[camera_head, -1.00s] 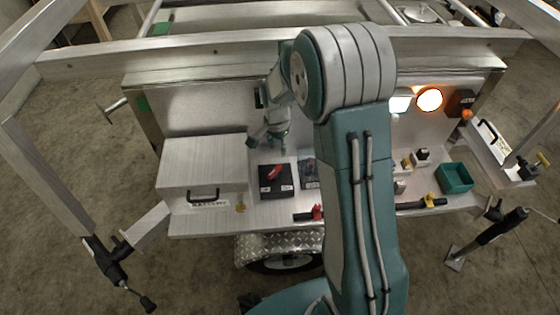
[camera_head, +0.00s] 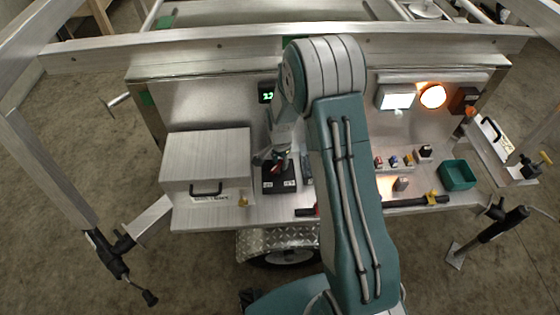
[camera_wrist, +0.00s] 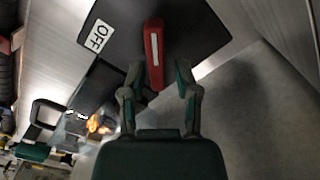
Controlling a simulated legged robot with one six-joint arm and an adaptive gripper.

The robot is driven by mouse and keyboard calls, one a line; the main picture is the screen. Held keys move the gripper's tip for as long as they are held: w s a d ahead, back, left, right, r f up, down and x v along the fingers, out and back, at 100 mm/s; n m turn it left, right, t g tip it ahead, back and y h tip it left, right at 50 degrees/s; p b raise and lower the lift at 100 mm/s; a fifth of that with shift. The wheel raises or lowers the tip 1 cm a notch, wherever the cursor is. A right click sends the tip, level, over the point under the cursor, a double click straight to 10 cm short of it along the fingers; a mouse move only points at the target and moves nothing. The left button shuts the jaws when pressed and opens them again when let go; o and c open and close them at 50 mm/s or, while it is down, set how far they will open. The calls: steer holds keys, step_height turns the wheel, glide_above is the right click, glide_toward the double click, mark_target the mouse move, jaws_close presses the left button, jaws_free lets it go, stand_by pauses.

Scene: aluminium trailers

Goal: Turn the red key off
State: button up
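The red key (camera_wrist: 153,50) stands on a black box in the wrist view, its handle running nearly up and down in the picture. A white OFF label (camera_wrist: 98,35) is on the box to its left. My gripper (camera_wrist: 158,72) is open, one finger on each side of the key's near end, with gaps visible. In the head view my gripper (camera_head: 272,158) is over the black box (camera_head: 279,183) and hides most of the key there.
A metal box with a black handle (camera_head: 206,160) stands left of the black box. To the right are small switches (camera_head: 393,162), a green bin (camera_head: 457,174) and a lit orange lamp (camera_head: 432,97). A display with green digits (camera_head: 267,96) is on the panel behind.

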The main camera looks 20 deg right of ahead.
steer(key=shift+d, duration=0.1)
jaws_close()
steer(key=shift+w+n, duration=0.1)
steer(key=shift+n, duration=0.3)
steer(key=n, duration=0.2)
steer(key=shift+w+a+n, duration=0.15)
steer(key=shift+a+n, duration=0.05)
steer(key=shift+n, duration=0.2)
steer(key=n, duration=0.4)
steer(key=shift+w+a+n, duration=0.15)
steer(key=shift+a+n, duration=0.15)
steer(key=n, duration=0.4)
steer(key=shift+a+n, duration=0.3)
steer(key=n, duration=0.5)
steer(key=shift+a, duration=0.3)
steer(key=shift+r, duration=0.1)
steer(key=o, duration=0.6)
jaws_free()
steer(key=shift+a, duration=0.1)
steer(key=shift+c, duration=0.2)
